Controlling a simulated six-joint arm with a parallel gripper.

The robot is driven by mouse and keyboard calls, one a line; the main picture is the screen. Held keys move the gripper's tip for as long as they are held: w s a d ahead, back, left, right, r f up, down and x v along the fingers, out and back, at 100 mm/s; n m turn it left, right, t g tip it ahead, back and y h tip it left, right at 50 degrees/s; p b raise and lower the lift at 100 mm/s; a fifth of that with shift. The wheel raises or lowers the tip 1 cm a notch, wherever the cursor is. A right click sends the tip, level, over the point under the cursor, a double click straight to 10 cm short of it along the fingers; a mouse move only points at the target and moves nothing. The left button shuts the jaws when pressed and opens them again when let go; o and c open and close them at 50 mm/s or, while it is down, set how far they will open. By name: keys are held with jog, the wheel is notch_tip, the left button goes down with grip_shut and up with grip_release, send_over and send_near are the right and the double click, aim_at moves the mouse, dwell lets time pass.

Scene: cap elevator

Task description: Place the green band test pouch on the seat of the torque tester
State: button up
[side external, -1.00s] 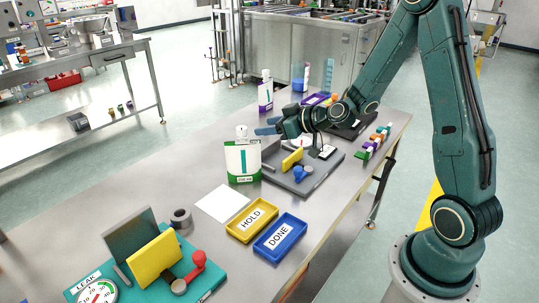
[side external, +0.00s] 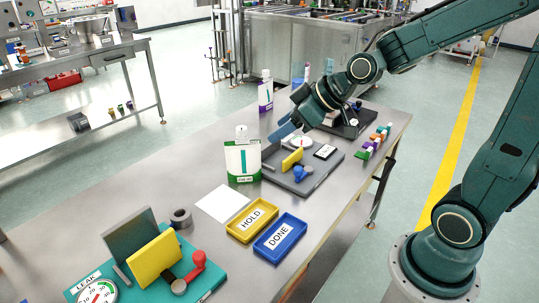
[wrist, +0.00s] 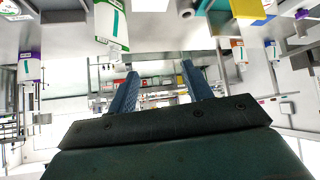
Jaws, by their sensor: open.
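The green band test pouch (side external: 243,160) is white with a green band along its bottom and a white cap. It stands upright on the bench and also shows at the upper left of the wrist view (wrist: 112,25). A dark grey tester base (side external: 307,183) with a yellow block and a blue knob lies just right of it; I cannot read a torque label on it. My gripper (side external: 284,131) is open and empty, above and behind that base, to the upper right of the pouch and apart from it. Its two blue fingers (wrist: 160,86) are spread in the wrist view.
A purple band pouch (side external: 266,95) stands farther back. A black fixture (side external: 350,122) is right of my gripper. A yellow HOLD tray (side external: 252,219), a blue DONE tray (side external: 280,238) and a teal LEAK tester (side external: 207,277) stand in front. Bench left of the pouch is clear.

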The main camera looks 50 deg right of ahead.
jog(key=s+r+m+g+h, duration=0.1)
jog(key=s+r+m, duration=0.1)
jog(key=s, duration=0.7)
jog(key=s+r+m+g+h, duration=0.1)
jog(key=s+r+m+g, duration=0.1)
jog(key=s, duration=0.8)
jog(key=shift+d+h, duration=0.25)
jog(key=shift+h, duration=0.05)
jog(key=shift+o, duration=0.5)
jog(key=shift+r, duration=0.1)
jog(key=w+f+n+t+y, duration=0.1)
jog(key=w+f+t, duration=0.15)
jog(key=w, duration=0.65)
jog(key=w+f+n+t+y, duration=0.1)
jog(key=w+f+n, duration=0.15)
jog(key=w, duration=0.65)
jog(key=w+d+f+m+t+h, duration=0.2)
jog(key=w+d+f+m+t, duration=0.1)
jog(key=w+d+f, duration=0.3)
jog(key=shift+w+d+t, duration=0.65)
jog(key=shift+w+t, duration=0.2)
jog(key=shift+w, duration=0.25)
